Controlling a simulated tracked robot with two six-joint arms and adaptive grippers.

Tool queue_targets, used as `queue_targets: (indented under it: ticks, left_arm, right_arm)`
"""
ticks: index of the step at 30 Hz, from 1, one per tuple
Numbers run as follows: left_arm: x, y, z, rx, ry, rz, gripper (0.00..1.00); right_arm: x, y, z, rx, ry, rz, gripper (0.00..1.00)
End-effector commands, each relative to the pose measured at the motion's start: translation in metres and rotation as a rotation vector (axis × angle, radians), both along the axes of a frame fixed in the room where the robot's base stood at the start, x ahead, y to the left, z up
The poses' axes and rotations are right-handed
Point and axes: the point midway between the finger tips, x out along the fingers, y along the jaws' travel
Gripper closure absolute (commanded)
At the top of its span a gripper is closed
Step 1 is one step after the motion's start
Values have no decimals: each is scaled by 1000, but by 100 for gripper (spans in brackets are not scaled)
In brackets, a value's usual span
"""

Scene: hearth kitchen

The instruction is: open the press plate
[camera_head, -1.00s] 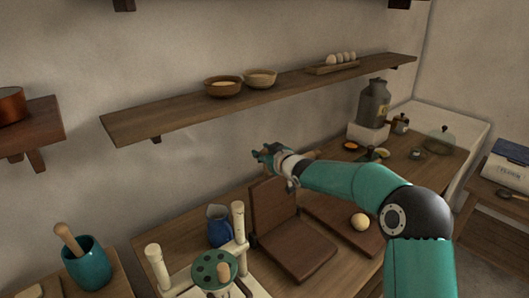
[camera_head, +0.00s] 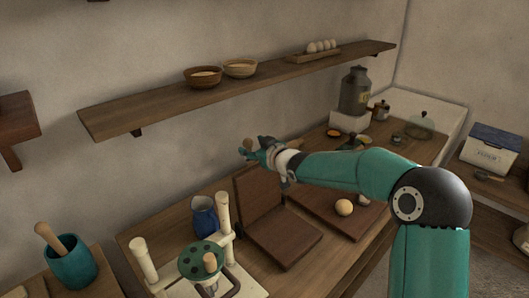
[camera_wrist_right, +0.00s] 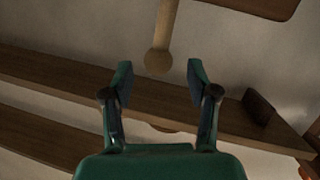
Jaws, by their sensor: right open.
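The press is two brown wooden boards on the bench. Its plate (camera_head: 257,190) stands upright at the back, raised clear of the flat base board (camera_head: 282,238). My right gripper (camera_head: 250,151) is beyond the upright plate's top edge, with its arm reaching in from the right. In the wrist view the right gripper (camera_wrist_right: 160,72) is open, its two fingers apart. A round-ended wooden handle (camera_wrist_right: 159,58) lies between the fingertips, with a gap on both sides. Its knob (camera_head: 248,143) shows at the gripper in the head view. My left gripper is out of view.
A pale ball (camera_head: 344,207) sits on a wooden board (camera_head: 325,218) right of the press. A blue jug (camera_head: 205,222) and a white-posted stand (camera_head: 222,212) are close on the left. A long shelf (camera_head: 160,105) with bowls runs along the wall behind.

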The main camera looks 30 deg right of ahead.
Motion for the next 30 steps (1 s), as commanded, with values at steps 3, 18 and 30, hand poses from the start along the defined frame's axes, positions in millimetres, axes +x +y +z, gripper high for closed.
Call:
queue_targets:
  ticks: [3,18,30]
  left_arm:
    - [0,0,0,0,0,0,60]
    - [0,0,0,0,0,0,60]
    - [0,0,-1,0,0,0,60]
  right_arm:
    - [-26,-1,7,0,0,-2,41]
    - [-68,-2,16,0,2,0,41]
    - [-67,-1,16,0,1,1,41]
